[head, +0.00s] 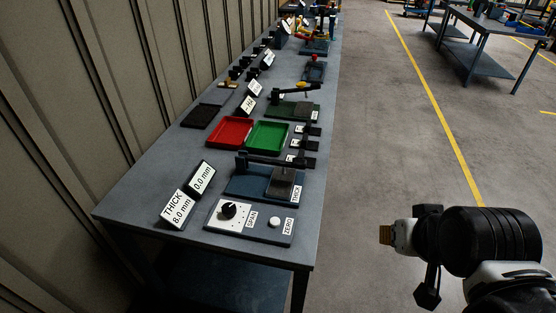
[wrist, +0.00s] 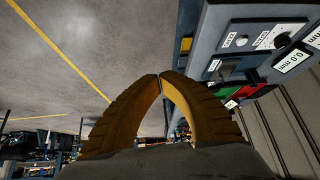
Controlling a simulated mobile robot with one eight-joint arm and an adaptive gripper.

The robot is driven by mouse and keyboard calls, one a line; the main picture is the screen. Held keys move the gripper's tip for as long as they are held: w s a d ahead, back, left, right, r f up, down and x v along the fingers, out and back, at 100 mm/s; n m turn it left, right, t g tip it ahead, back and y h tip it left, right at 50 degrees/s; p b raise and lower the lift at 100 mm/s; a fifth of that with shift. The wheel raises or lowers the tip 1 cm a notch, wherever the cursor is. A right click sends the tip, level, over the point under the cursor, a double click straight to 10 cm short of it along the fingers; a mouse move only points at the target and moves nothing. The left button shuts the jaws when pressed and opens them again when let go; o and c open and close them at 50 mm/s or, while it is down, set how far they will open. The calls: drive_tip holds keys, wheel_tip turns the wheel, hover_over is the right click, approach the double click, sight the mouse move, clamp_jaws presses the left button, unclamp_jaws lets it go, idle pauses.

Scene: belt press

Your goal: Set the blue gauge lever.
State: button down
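The blue gauge (head: 240,187) stands on the near part of the long grey table, behind the white knob panel. It has a blue base labelled THICK, a dark grey block (head: 280,184) and a dark arm (head: 265,160) across its back, ending in a black piece at the right. Which part is its lever is hard to tell. My gripper (head: 384,235) hangs over the floor, right of the table and well apart from the gauge. In the wrist view its two tan fingers (wrist: 161,76) meet at the tips with nothing between them.
A white panel (head: 240,216) with a black knob and a white ZERO button lies at the near edge. Signs reading THICK 8.0 mm (head: 178,208) and 0.0 mm (head: 202,178) stand left. Red (head: 229,132) and green (head: 267,136) trays lie behind.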

idle(0.4)
drive_tip(key=c, duration=1.3)
unclamp_jaws()
drive_tip(key=shift+w+r, duration=0.1)
drive_tip(key=shift+r, duration=0.1)
drive_tip(key=shift+c, duration=0.2)
drive_tip(key=shift+o, duration=1)
drive_tip(key=w+a+r+n+g+p, duration=0.1)
drive_tip(key=w+a+r+n, duration=0.1)
drive_tip(key=w+r+n, duration=0.2)
drive_tip(key=w+r, duration=0.2)
drive_tip(key=w, duration=0.2)
drive_tip(key=shift+a+g+p, duration=0.35)
drive_tip(key=shift+a+g, duration=0.05)
drive_tip(key=n+g+p, duration=0.4)
drive_tip(key=n+g, duration=0.1)
drive_tip(key=n, duration=0.7)
hover_over(300, 161)
wheel_tip(300, 161, down, 7)
wheel_tip(300, 161, down, 10)
drive_tip(key=b, duration=0.3)
drive_tip(key=shift+f, duration=0.2)
clamp_jaws()
